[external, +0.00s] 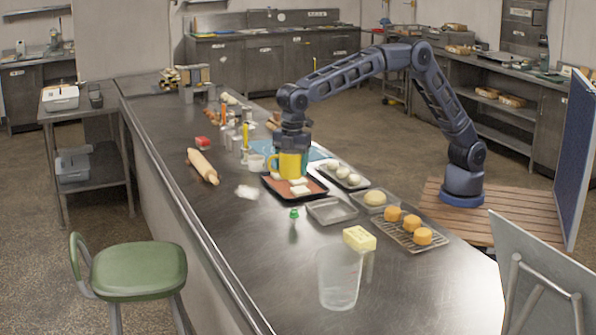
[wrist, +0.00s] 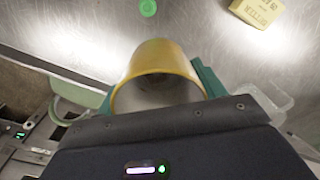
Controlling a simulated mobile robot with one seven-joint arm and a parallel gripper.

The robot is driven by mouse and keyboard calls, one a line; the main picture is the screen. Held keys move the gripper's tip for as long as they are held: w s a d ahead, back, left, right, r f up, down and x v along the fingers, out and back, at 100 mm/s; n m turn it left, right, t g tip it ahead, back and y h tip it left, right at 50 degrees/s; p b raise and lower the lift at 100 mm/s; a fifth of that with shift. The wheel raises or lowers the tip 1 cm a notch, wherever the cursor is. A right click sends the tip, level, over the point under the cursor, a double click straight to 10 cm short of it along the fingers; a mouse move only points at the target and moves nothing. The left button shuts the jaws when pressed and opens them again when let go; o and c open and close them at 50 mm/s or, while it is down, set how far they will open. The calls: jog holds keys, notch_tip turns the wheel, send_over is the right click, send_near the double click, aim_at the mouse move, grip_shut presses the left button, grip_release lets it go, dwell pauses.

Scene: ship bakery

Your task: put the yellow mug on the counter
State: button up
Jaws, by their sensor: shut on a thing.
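The yellow mug (external: 291,165) is held by my gripper (external: 291,151), which points down over the counter (external: 255,250). In the wrist view the mug (wrist: 160,55) fills the space between the teal fingers of my gripper (wrist: 158,88), its open rim facing the camera. The mug looks about upright in the external view. It appears in front of or above a dark tray with a brown liner (external: 312,195); I cannot tell how much gap lies beneath it. The fingertips are mostly hidden by the mug.
A white mug (external: 256,162) stands just left. Near the tray are a rolling pin (external: 203,166), a grey tray (external: 331,211), a green cap (external: 294,213), butter (external: 359,238) and a clear jug (external: 338,278). Bare counter lies front left of the tray.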

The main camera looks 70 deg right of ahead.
jog(key=s+a+f+n, duration=0.1)
jog(key=s+a+f, duration=0.2)
jog(key=a, duration=0.3)
jog(key=s+a+f+n, duration=0.1)
jog(key=s+a+f, duration=0.2)
jog(key=a+f, duration=0.2)
jog(key=shift+a+f+n, duration=0.3)
jog(key=shift+a+f, duration=0.05)
jog(key=shift+a, duration=0.4)
jog(key=shift+d, duration=0.1)
jog(key=s+d+r+m, duration=0.35)
jog(key=s+d, duration=0.45)
jog(key=d, duration=0.3)
jog(key=s+d+r+m, duration=0.2)
jog(key=s+d+r, duration=0.3)
jog(key=s+d, duration=0.4)
jog(key=shift+n, duration=0.25)
jog(key=f, duration=0.6)
jog(key=d+f, duration=0.1)
jog(key=f, duration=0.6)
jog(key=w+f, duration=0.1)
jog(key=f, duration=0.5)
jog(key=shift+d+f, duration=0.15)
jog(key=shift+f, duration=0.1)
jog(key=o, duration=1.2)
jog(key=shift+o, duration=0.2)
